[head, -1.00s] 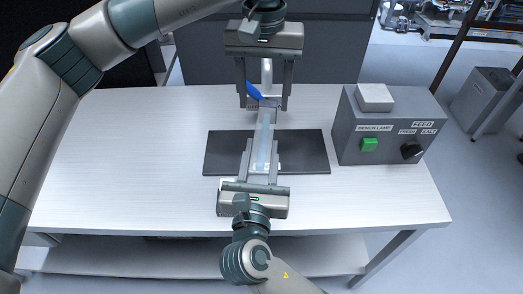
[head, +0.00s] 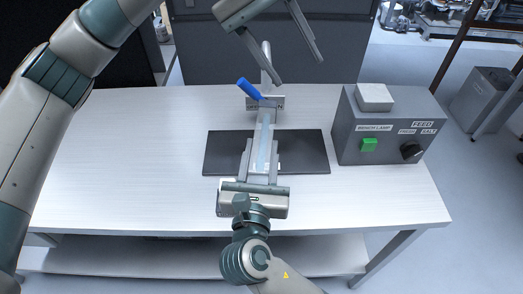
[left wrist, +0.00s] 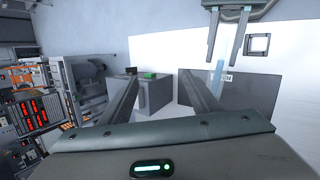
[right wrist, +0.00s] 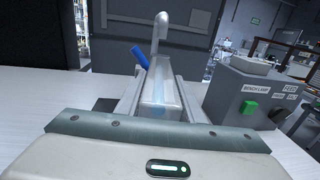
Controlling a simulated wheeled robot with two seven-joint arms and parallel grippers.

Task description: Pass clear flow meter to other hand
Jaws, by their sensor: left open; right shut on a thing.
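The clear flow meter (head: 265,132) is a long, see-through, pale blue tube. My right gripper (head: 261,158) is shut on its near part and holds it over the dark mat, with its far end pointing to the back of the bench. It also shows between the fingers in the right wrist view (right wrist: 159,92) and below the right gripper's fingers in the left wrist view (left wrist: 216,76). My left gripper (head: 299,70) is open, empty and tilted, beyond the bench's back edge in the picture, apart from the flow meter.
A grey pipe (head: 266,62) with a blue lever (head: 249,89) stands at the back, close to the flow meter's far end; contact is unclear. A dark mat (head: 222,155) lies mid-bench. A grey control box (head: 385,140) stands right. The bench's left side (head: 130,150) is clear.

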